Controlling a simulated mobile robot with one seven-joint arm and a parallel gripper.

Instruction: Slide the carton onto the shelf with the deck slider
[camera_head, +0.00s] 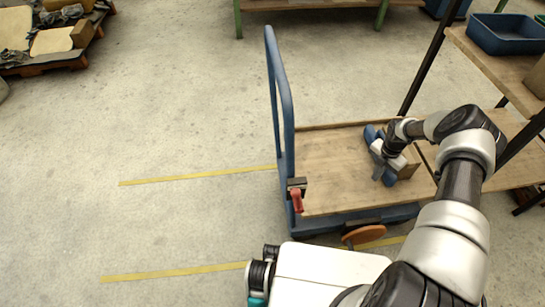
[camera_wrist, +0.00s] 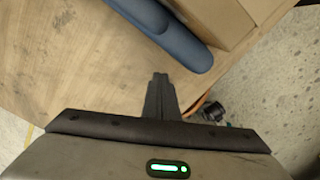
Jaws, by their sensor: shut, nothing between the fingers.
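The carton (camera_head: 411,165) is a brown box on the wooden trolley deck (camera_head: 335,160), near its right end. It is partly hidden behind my wrist. A blue bar-like piece, which looks like the deck slider (camera_head: 371,134), stands at the carton's left side. In the wrist view the blue bar (camera_wrist: 165,32) runs along the carton (camera_wrist: 215,18), touching or very close to it. My gripper (camera_head: 378,168) is shut and empty, low over the deck to the left of the carton. In the wrist view its fingers (camera_wrist: 160,85) are together, apart from the blue bar. The shelf (camera_head: 515,168) is the wooden board right of the deck.
The trolley's blue push handle (camera_head: 276,90) rises at the deck's left end. A red lever (camera_head: 297,200) and an orange disc (camera_head: 363,234) sit at its near side. Dark rack posts (camera_head: 425,62) stand at the right. A blue bin (camera_head: 505,35) is on the upper board.

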